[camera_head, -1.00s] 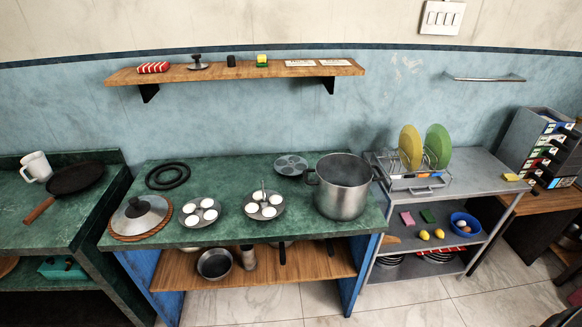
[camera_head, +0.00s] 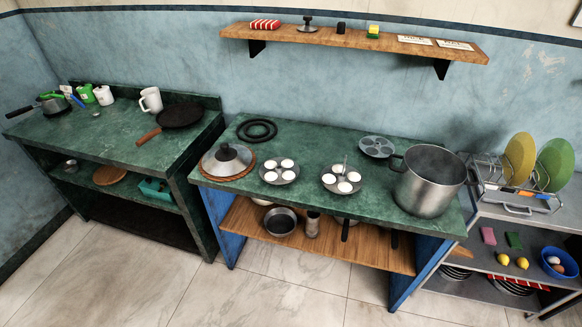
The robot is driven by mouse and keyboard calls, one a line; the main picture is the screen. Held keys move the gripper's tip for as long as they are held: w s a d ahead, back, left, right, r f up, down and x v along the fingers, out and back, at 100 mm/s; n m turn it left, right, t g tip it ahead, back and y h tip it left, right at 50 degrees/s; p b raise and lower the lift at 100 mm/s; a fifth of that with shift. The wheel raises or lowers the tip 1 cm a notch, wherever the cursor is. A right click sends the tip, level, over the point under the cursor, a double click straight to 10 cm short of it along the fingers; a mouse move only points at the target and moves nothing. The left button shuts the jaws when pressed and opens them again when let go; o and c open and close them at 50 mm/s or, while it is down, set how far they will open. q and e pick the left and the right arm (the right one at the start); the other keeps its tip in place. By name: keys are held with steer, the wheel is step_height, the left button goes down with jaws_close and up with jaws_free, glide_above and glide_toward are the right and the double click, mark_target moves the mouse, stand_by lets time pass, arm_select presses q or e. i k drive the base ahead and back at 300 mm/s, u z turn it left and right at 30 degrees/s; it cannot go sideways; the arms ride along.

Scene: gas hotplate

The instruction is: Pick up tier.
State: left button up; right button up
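Three round metal tiers with cups lie on the green middle counter. One tier (camera_head: 377,147) at the back, left of the big pot, looks empty. A second tier (camera_head: 342,190) at the front holds several white round pieces, and a thin upright stem rises from its middle. A third tier (camera_head: 280,182) to its left also holds several white pieces. A large steel pot (camera_head: 425,185) stands open at the right end of the counter; its inside looks dark. Neither of my grippers is in view.
A lid (camera_head: 228,160) rests on a round woven mat left of the tiers. Black rings (camera_head: 257,130) lie behind it. A pan (camera_head: 181,115) sits on the left counter. A dish rack (camera_head: 515,190) with plates stands right of the pot. The floor in front is clear.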

mark_target(278, 171)
steer(key=z, duration=0.85)
steer(key=k, duration=0.7)
steer(key=u, duration=0.35)
